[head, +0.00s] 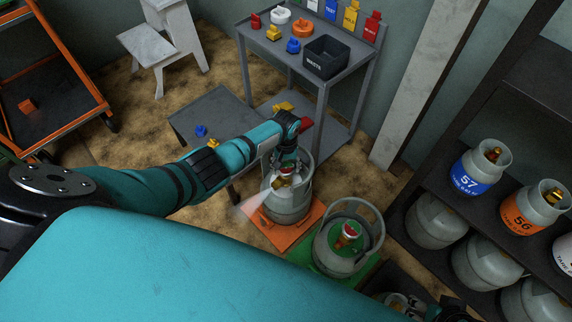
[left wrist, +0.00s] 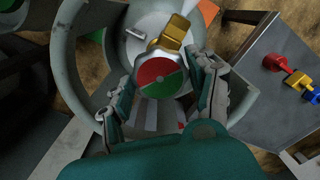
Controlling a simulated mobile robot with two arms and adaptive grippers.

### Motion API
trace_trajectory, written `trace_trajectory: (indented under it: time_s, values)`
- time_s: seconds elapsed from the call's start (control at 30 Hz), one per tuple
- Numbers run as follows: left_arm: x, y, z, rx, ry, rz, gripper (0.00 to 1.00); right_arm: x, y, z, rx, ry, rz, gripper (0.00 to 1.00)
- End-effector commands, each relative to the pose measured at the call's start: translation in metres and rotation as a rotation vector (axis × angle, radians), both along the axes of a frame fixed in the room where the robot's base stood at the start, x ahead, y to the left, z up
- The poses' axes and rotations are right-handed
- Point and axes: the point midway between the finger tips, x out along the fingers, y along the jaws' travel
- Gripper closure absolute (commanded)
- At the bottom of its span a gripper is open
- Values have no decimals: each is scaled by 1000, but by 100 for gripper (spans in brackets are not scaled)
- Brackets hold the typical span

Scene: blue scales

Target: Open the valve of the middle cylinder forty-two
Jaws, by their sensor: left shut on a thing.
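My left gripper (head: 287,162) reaches down inside the collar of a grey cylinder (head: 288,207) on an orange mat. In the left wrist view, its two fingers (left wrist: 163,92) sit on either side of a round red-and-green valve knob (left wrist: 160,77), shut on it. A brass outlet (left wrist: 170,33) is beside the knob. A whitish streak (head: 250,205) spreads from the cylinder's left side. A second grey cylinder (head: 345,250) with a red-topped valve stands on a green mat. Another cylinder (head: 398,303) is partly hidden at the bottom. No number is readable on these. A dark shape, perhaps my right gripper (head: 452,310), is at the lower right.
A grey cart (head: 340,85) behind holds colored fittings and a black waste bin (head: 327,57). A low grey table (head: 215,112) stands left of it. A dark shelf at right holds cylinders marked 57 (head: 475,175) and 56 (head: 530,212). A white post rises between cart and shelf.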

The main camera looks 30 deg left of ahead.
Motion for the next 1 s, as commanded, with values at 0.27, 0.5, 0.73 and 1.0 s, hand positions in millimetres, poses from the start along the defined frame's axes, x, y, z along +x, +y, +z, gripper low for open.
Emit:
trace_trajectory:
  time_s: [0.27, 0.5, 0.73, 1.0]
  values:
    - [0, -1, 0, -1, 0, 0, 74, 0, 0, -3, -1, 5, 0, 60]
    - [0, 0, 0, -1, 0, -1, 17, 1, 0, -2, 0, 2, 1, 60]
    - [0, 0, 0, 0, -1, -1, 17, 3, 1, 1, 2, -7, 0, 60]
    - [1, 0, 19, -1, -4, -1, 17, 2, 1, 0, 2, -4, -1, 60]
